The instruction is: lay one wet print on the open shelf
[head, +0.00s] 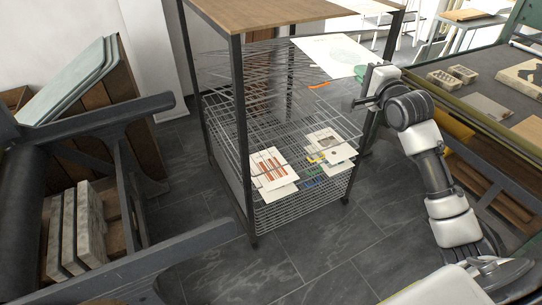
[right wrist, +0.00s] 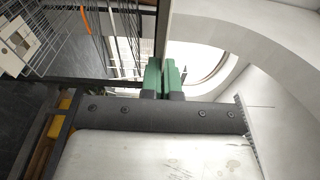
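A large white sheet with a pale green print (head: 335,55) is level at the upper right of the drying rack, partly over its side. My right gripper (head: 362,102) is at the sheet's near right corner. In the right wrist view its green fingertips (right wrist: 164,78) are nearly together, with a thin edge running out from between them. The rack (head: 238,130) has wire shelves; upper ones are tilted up, and lower ones lie flat. A flat shelf (head: 285,128) shows below the sheet. My left gripper is out of view.
Smaller prints (head: 268,166) lie on the low shelves. An orange strip (head: 320,85) is at the rack. A bench (head: 500,125) with stone blocks stands right, a dark frame (head: 110,125) and stone slabs (head: 75,235) left. The floor before the rack is clear.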

